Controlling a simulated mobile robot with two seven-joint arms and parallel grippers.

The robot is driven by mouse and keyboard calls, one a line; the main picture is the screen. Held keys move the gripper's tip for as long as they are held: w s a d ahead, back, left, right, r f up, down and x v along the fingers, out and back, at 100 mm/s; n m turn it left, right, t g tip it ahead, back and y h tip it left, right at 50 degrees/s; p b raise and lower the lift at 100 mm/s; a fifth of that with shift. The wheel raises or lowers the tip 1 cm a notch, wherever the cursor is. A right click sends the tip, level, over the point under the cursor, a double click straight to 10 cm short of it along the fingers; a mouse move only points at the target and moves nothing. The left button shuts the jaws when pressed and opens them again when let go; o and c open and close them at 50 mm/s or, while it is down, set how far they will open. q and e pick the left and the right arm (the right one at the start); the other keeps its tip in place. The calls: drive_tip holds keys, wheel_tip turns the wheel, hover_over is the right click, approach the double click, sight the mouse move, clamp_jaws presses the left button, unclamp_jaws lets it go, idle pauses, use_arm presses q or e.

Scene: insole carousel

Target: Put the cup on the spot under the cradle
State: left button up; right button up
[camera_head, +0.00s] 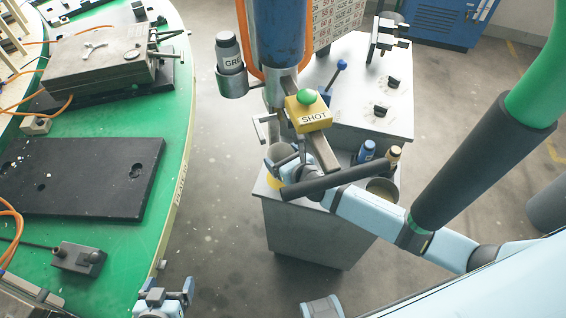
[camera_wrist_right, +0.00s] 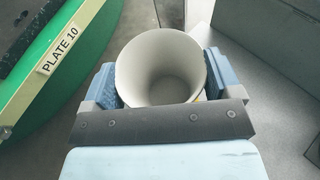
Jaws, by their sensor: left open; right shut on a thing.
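The cup is a pale grey, open-topped vessel, upright between the two jaws in the right wrist view (camera_wrist_right: 162,70); its inside looks empty. In the head view the cup (camera_head: 279,153) is partly hidden by my right gripper (camera_head: 288,163), which is shut on it. A yellow spot (camera_head: 274,183) shows on the corner of the grey stand, just below the cup; whether the cup touches it I cannot tell. Above is a metal arm with a yellow SHOT block (camera_head: 308,115); which part is the cradle is unclear. My left gripper (camera_head: 164,296) is open and empty at the bottom.
The grey stand (camera_head: 310,237) carries small bottles (camera_head: 366,152) and a round container (camera_head: 382,190) right of my gripper. A labelled bottle (camera_head: 229,53) sits in a side holder. The green round table (camera_head: 120,237) is on the left, with floor between.

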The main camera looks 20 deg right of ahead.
wheel_tip(320, 180, down, 3)
drive_tip(key=shift+f, duration=0.15)
drive_tip(key=shift+f+b, duration=0.15)
drive_tip(key=shift+b, duration=0.2)
drive_tip(key=o, duration=0.7)
drive_tip(key=shift+r, duration=0.2)
